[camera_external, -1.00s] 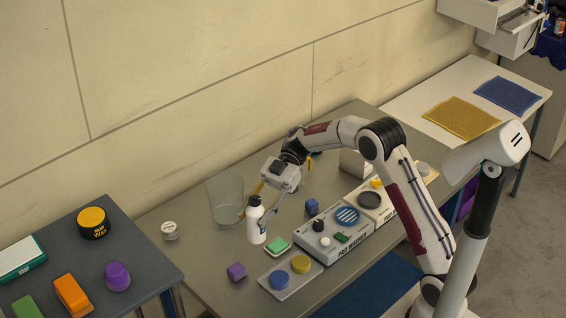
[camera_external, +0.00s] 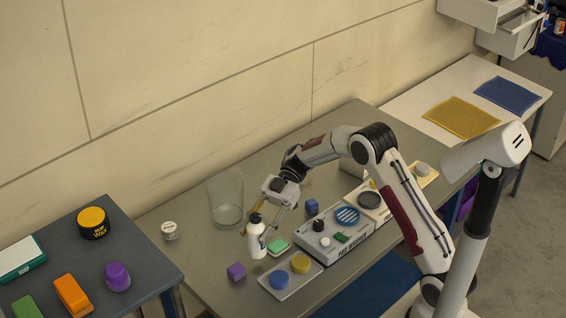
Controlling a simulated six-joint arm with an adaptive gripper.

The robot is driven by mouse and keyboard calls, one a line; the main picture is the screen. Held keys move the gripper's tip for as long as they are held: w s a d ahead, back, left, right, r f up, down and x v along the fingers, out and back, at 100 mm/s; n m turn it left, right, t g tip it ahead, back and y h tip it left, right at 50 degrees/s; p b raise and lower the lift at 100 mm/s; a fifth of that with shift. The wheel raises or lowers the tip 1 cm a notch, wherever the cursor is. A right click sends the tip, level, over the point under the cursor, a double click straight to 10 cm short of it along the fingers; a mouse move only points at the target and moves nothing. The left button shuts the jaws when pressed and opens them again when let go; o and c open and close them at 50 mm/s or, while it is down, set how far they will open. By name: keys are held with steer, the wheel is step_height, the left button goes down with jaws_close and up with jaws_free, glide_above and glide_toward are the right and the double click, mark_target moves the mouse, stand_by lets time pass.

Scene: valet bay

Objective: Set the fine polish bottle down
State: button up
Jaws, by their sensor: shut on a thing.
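A white bottle with a dark cap (camera_external: 256,238), likely the fine polish bottle, stands upright on or just above the grey table (camera_external: 205,270); I cannot tell if its base touches. My gripper (camera_external: 257,222) is shut on its upper part, with one finger on each side. The label cannot be read from here.
A clear glass container (camera_external: 226,198) stands behind the bottle. A tray (camera_external: 290,291) holds blue and yellow pads. A grey box (camera_external: 335,243) is to the right.

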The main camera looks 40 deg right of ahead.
mark_target(257, 238)
steer(key=shift+f, duration=1.75)
steer(key=shift+f, duration=0.1)
steer(key=o, duration=1.4)
steer(key=shift+c, duration=0.2)
steer(key=shift+d, duration=0.2)
steer(key=v, duration=1.1)
steer(key=shift+d+r, duration=0.3)
steer(key=shift+w, duration=0.15)
